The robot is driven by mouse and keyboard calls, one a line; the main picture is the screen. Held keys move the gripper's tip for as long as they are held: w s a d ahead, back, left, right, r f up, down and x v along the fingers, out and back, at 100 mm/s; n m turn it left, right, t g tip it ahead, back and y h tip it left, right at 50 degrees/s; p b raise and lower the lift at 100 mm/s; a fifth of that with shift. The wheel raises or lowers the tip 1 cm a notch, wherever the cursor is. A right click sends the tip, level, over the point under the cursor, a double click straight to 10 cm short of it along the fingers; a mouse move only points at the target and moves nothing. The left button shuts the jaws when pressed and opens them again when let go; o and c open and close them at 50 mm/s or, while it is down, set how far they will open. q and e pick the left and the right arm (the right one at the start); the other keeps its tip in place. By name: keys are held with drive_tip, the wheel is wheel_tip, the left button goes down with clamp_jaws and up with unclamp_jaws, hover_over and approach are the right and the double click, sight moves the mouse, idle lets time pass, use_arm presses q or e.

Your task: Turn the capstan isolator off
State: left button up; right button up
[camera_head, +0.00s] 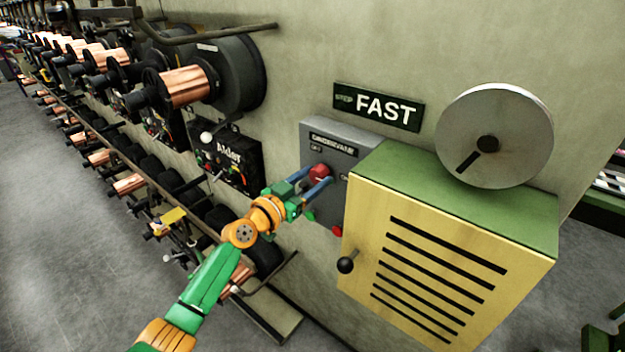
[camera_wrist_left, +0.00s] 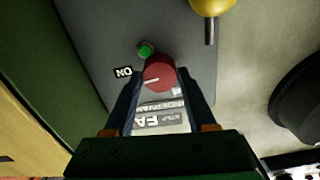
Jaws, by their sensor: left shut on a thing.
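The capstan isolator is a grey box (camera_head: 352,140) on the wall with a dark label strip, an OFF mark at upper left and an ON mark at right. Its red rotary knob (camera_head: 319,172) also shows in the left wrist view (camera_wrist_left: 159,70). There the knob's white line points left, roughly towards the ON label (camera_wrist_left: 123,72). My left gripper (camera_head: 317,179) is shut on the knob, one finger on each side. A green button (camera_wrist_left: 146,48) sits beside the knob in the wrist view. My right gripper is not in view.
A yellow slatted cabinet (camera_head: 385,270) with a green top and black knob (camera_head: 346,265) juts out right of the isolator. A FAST sign (camera_head: 378,107) and metal disc (camera_head: 494,135) are above. Copper spools (camera_head: 187,86) line the left; grey floor (camera_head: 60,230) is open there.

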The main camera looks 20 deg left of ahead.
use_arm(q)
drive_tip(key=n, duration=0.4)
drive_tip(key=shift+b, duration=0.35)
drive_tip(key=n, duration=0.4)
drive_tip(key=shift+a, duration=0.1)
drive_tip(key=n, duration=0.4)
drive_tip(key=n+p, duration=0.1)
drive_tip(key=n, duration=0.3)
drive_tip(key=shift+f, duration=0.1)
drive_tip(key=shift+n, duration=0.5)
drive_tip(key=o, duration=1.4)
